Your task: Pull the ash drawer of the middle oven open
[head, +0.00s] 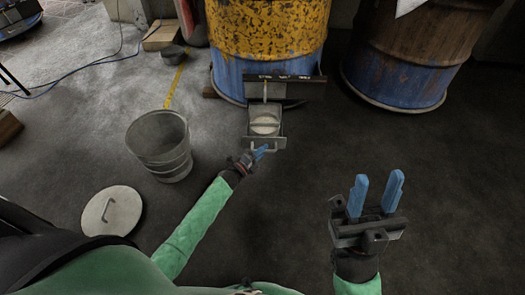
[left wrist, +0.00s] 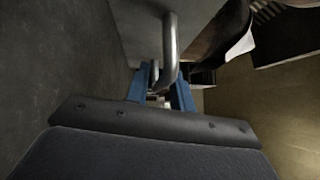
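The middle oven (head: 265,35) is a barrel, worn yellow above and blue below. Its ash drawer (head: 278,126) sticks out at the bottom front, with part of its inside showing from above. A pale bar handle (head: 274,148) is on the drawer front. My left gripper (head: 262,150) is at this handle. In the left wrist view, the metal handle (left wrist: 170,50) runs down toward the space between the blue fingers of my left gripper (left wrist: 160,88). The fingers stand apart; their contact with the handle is unclear. My right gripper (head: 375,190) is open and empty over the floor.
A metal bucket (head: 160,145) stands left of the drawer, and a round lid (head: 112,210) lies on the floor nearer me. A rusty brown and blue barrel (head: 410,50) stands at the right. Dark floor in front of the drawer and to its right is clear.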

